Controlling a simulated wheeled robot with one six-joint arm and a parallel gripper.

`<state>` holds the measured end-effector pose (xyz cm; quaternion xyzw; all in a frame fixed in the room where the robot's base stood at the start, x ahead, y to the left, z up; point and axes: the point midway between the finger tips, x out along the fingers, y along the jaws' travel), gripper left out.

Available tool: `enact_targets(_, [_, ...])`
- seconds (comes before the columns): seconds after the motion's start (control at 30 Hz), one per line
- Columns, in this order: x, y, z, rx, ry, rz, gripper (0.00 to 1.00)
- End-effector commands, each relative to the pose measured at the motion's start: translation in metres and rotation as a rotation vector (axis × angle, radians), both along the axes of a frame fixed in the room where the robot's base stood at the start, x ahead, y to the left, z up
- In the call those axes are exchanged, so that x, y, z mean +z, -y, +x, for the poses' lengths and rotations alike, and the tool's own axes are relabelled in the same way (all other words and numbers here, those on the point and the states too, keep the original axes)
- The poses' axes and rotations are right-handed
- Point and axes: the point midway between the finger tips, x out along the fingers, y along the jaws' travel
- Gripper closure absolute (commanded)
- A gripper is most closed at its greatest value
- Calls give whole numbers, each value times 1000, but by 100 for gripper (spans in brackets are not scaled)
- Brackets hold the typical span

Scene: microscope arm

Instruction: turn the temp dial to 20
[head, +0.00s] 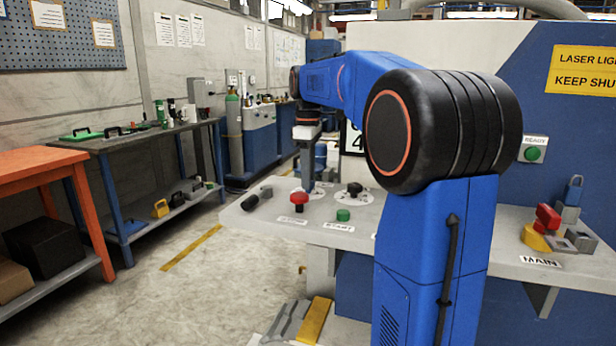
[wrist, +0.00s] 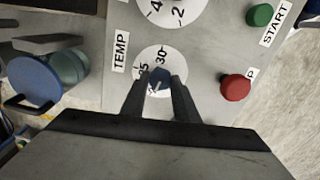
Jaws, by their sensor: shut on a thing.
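The temp dial's blue knob (wrist: 158,80) stands on a round white scale (wrist: 174,54) next to the TEMP label (wrist: 121,52) in the wrist view. My gripper (wrist: 158,88) is shut on the knob, one finger on each side. The scale shows 30 and, partly hidden, what looks like 25; the fingers cover the lower part. A pale mark shows on the knob, but I cannot tell which number it points to. In the head view my gripper (head: 307,180) reaches down to the panel behind the red button, and the knob is hidden there.
A red button (head: 299,198) and a green START button (head: 343,214) stand close by. A second dial with a black knob (head: 355,189) is to the right. A lidded blue container (wrist: 36,80) shows at left in the wrist view. A red switch (head: 547,217) stands near MAIN.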

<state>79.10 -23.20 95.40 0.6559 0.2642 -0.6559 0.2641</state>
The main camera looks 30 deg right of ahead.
Motion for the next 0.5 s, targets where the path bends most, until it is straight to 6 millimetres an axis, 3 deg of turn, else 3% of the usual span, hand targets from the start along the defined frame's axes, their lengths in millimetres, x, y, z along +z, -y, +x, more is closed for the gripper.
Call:
enact_targets(0.07, [0,0,0,0,2,-1,95])
enact_targets(0.1, [0,0,0,0,2,-1,63])
enact_targets(0.13, [0,0,0,0,1,-1,56])
enact_targets(0.5, [3,0,0,0,1,-1,54])
